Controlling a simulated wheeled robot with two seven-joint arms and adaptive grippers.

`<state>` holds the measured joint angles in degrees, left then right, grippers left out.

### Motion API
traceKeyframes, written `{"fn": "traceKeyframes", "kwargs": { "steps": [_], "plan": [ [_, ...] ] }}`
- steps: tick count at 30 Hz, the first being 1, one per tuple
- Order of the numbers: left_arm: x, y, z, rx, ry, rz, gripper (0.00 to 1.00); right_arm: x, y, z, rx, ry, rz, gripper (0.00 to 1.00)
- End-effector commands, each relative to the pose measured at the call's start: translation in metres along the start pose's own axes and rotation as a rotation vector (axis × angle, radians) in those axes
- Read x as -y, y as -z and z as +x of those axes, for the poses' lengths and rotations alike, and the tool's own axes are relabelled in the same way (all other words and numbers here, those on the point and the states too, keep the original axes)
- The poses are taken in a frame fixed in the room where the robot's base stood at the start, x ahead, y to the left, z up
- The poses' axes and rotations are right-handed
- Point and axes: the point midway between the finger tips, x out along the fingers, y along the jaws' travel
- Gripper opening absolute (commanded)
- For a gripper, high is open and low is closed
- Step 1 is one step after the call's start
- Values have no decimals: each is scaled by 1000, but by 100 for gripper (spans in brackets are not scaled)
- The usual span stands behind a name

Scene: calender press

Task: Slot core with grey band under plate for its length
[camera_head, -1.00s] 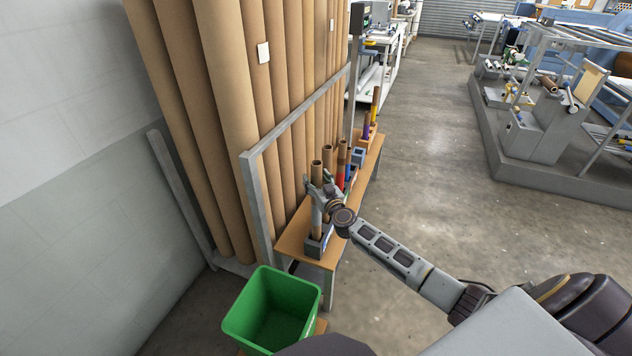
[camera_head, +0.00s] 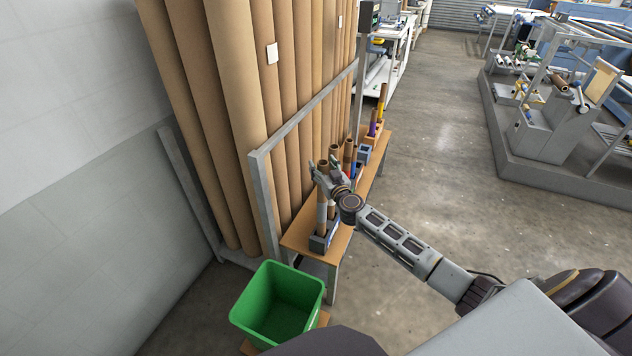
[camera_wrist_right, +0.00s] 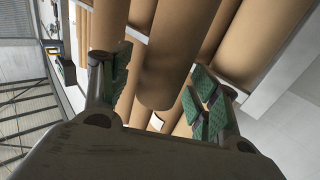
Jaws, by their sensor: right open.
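The core with the grey band (camera_head: 322,213) stands upright in a dark grey holder (camera_head: 318,243) at the near end of the wooden bench. Its lower part looks pale grey and its top brown. My right gripper (camera_head: 320,171) is open at the top of this core; I cannot tell whether it touches. In the right wrist view, the green-padded fingers (camera_wrist_right: 160,93) are spread, with a brown tube (camera_wrist_right: 163,70) showing between them. I cannot make out the plate for certain. My left gripper is not in view.
Several other coloured-band cores stand farther along the bench (camera_head: 299,236). Tall brown tubes (camera_head: 235,120) lean behind a grey rail (camera_head: 308,107). A green bin (camera_head: 262,326) stands in front. Open floor (camera_head: 440,150) lies right, before a machine on a grey plinth (camera_head: 540,165).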

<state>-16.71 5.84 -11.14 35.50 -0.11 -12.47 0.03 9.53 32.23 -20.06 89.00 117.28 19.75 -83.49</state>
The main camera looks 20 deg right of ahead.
Motion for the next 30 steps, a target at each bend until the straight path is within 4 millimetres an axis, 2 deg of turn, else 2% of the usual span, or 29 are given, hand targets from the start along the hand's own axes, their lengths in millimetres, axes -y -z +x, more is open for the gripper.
{"fn": "traceKeyframes", "kwargs": {
  "steps": [1, 13, 30],
  "plan": [
    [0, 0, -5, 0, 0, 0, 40, 0, 8, 0, -1, 0, 2, 61],
    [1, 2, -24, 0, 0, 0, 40, 0, 52, 0, -1, 1, 1, 61],
    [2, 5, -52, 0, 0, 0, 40, 0, 70, 0, 0, 0, 1, 61]
  ]
}}
